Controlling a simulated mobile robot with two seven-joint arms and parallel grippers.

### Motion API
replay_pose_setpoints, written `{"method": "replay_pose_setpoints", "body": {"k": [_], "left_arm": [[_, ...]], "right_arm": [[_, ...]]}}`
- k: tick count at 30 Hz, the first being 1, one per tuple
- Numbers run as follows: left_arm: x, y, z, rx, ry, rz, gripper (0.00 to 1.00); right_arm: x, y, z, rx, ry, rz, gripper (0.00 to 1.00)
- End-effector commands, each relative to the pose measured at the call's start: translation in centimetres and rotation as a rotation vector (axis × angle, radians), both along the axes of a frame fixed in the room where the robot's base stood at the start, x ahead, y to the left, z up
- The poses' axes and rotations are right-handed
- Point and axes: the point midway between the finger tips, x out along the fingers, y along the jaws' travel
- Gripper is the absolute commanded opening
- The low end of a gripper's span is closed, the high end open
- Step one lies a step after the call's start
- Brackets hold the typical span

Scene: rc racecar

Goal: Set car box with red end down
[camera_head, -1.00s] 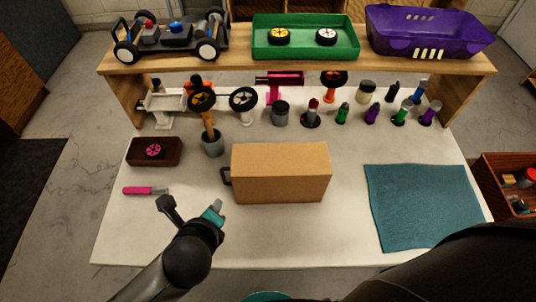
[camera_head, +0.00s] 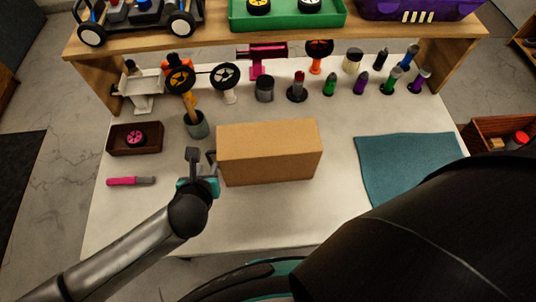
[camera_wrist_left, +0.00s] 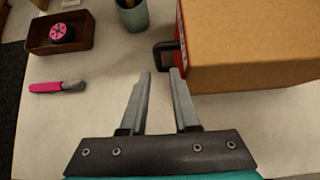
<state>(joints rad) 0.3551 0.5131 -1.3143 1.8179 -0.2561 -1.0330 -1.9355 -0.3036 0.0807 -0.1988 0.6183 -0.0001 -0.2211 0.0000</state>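The car box (camera_head: 268,152) is a brown cardboard box lying on the white table in the head view. In the left wrist view the box (camera_wrist_left: 250,45) shows a red end face (camera_wrist_left: 182,40) on its left, with a black handle (camera_wrist_left: 166,54) sticking out. My left gripper (camera_head: 203,158) is at the box's left end. In the wrist view its two fingers (camera_wrist_left: 160,75) are apart and empty, with the tips just short of the handle. My right gripper is not in view; a dark arm part covers the lower right of the head view.
A brown tray (camera_head: 119,148) with a pink wheel and a pink-handled tool (camera_head: 131,181) lie left of the gripper. A grey cup (camera_head: 197,128) stands behind it. Bottles and a pink stand line the back under a wooden shelf (camera_head: 290,33). A teal mat (camera_head: 405,160) lies right.

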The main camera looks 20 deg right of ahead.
Motion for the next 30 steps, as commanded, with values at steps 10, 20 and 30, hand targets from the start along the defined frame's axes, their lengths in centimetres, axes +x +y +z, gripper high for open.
{"method": "replay_pose_setpoints", "body": {"k": [10,20,30], "left_arm": [[1.9,-0.4,-1.9,0.000,0.000,0.001,0.29],[4.3,-1.0,-4.2,0.000,0.001,0.001,0.29],[4.3,-1.0,-4.2,-0.001,0.001,0.000,0.20]], "right_arm": [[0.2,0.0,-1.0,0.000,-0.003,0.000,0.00],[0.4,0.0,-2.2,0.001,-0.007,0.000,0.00],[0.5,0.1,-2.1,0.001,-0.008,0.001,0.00]]}}
